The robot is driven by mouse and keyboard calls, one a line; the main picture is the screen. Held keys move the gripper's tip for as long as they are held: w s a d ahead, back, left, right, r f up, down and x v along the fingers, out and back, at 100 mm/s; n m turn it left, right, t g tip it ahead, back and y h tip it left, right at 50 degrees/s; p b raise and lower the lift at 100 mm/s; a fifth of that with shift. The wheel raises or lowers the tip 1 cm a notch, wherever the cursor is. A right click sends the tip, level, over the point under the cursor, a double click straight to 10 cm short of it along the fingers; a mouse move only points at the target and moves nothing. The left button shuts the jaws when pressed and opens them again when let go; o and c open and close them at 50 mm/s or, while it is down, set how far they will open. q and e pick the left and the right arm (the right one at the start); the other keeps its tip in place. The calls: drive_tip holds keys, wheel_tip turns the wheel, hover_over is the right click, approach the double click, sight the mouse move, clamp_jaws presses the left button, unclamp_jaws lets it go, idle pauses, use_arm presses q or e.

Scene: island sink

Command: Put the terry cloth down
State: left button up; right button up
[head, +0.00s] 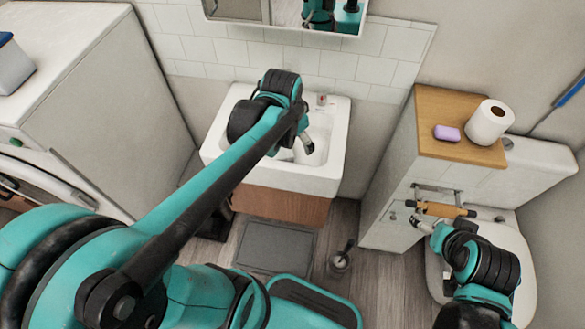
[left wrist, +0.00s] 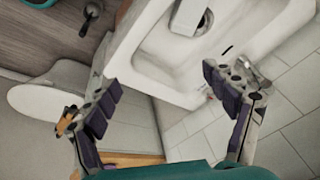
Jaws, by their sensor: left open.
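I cannot make out a terry cloth in either view. My left gripper (head: 304,145) is over the white sink (head: 334,160) in the head view, and my own arm covers part of the basin. In the left wrist view its two fingers are spread wide, and the gripper (left wrist: 158,60) is open with nothing between the fingertips. The sink (left wrist: 150,45) shows beyond them, with a pale piece with a dark round end (left wrist: 190,17) in the basin that I cannot identify. My right gripper (head: 430,228) is near the toilet at right; its jaw state is unclear.
A cabinet with a wooden top (head: 430,108) carries a purple soap (head: 447,133) and a paper roll (head: 489,122). The toilet (head: 515,290) stands beside it. A white appliance (head: 110,100) stands left of the sink. A grey mat (head: 275,247) and a brush (head: 341,260) are on the floor.

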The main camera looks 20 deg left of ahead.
use_arm(q)
drive_tip(key=s+d+r+n+t, duration=0.1)
drive_tip(key=s+d+n+t, duration=0.2)
drive_tip(key=s, duration=0.7)
drive_tip(key=shift+s+d+n, duration=0.4)
drive_tip(key=shift+d+n, duration=0.3)
drive_tip(key=shift+n, duration=0.3)
